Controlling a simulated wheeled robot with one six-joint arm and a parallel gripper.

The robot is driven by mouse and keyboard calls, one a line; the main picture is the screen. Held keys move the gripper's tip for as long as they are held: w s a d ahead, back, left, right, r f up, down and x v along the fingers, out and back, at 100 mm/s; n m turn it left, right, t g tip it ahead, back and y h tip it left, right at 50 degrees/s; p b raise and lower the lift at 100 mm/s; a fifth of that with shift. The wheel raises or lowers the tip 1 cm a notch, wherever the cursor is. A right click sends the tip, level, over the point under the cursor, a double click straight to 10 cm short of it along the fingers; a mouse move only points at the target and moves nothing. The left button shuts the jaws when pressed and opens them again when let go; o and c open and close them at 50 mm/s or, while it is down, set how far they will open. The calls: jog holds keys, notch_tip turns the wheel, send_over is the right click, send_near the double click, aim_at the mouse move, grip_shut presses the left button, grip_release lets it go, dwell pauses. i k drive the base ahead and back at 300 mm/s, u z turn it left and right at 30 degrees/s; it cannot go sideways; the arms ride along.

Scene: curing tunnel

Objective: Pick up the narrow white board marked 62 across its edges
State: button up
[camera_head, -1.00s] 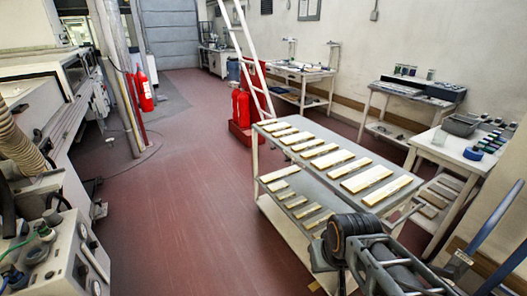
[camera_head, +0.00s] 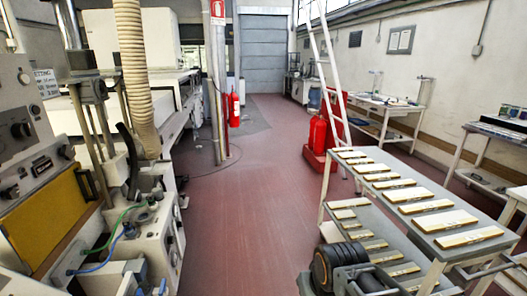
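Several pale, cream-white boards lie in a row on the top of a grey trolley (camera_head: 388,208) at the right. Among them are a nearer board (camera_head: 445,220) and the nearest one (camera_head: 470,238). More narrow pale boards, such as one at the far end (camera_head: 350,203), lie on the trolley's lower shelf. No marking can be read at this size, so I cannot tell which board is 62. Dark ringed and grey metal parts, apparently of my arm, cover the near end of the lower shelf. My gripper's fingertips do not show.
Red floor (camera_head: 230,215) is open between the trolley and the machine (camera_head: 140,225) on the left. A red extinguisher (camera_head: 318,133) and a white ladder (camera_head: 332,75) stand behind the trolley. Side tables (camera_head: 400,105) line the right wall.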

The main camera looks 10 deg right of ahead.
aim_at(367, 169)
jog(key=u, duration=0.2)
jog(key=i, duration=2.05)
jog(key=z, duration=0.5)
jog(key=i, duration=1.15)
jog(key=z, duration=1.65)
jog(key=i, duration=0.8)
jog(key=z, duration=0.6)
